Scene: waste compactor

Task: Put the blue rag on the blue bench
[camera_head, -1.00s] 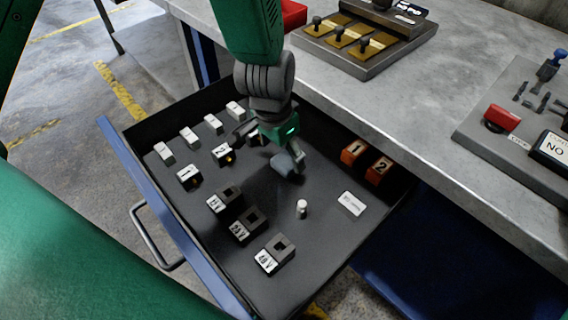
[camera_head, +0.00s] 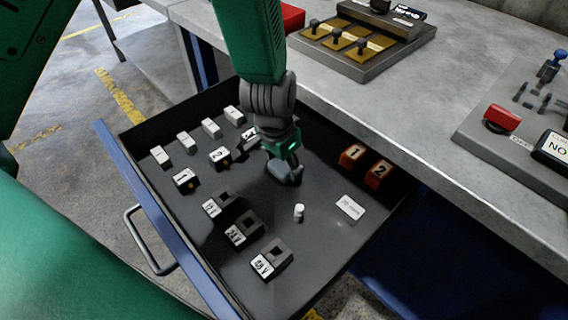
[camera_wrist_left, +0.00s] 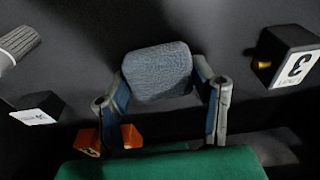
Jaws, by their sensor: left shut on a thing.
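The blue rag (camera_wrist_left: 157,70) is a small blue-grey textured piece between the fingers of my left gripper in the left wrist view. My left gripper (camera_head: 285,175) is shut on it, low inside the open dark drawer (camera_head: 320,255). In the head view the rag is hard to tell from the fingers. The bench (camera_head: 440,110) has a grey top and blue parts below, and stands behind and right of the drawer. My right gripper is not in view.
The drawer holds several labelled blocks, including two orange ones (camera_head: 352,156), a small white cylinder (camera_head: 299,212) and a white label (camera_head: 350,207). A panel with levers (camera_head: 362,45) and a red-button panel (camera_head: 502,118) stand on the bench. The bench top between them is clear.

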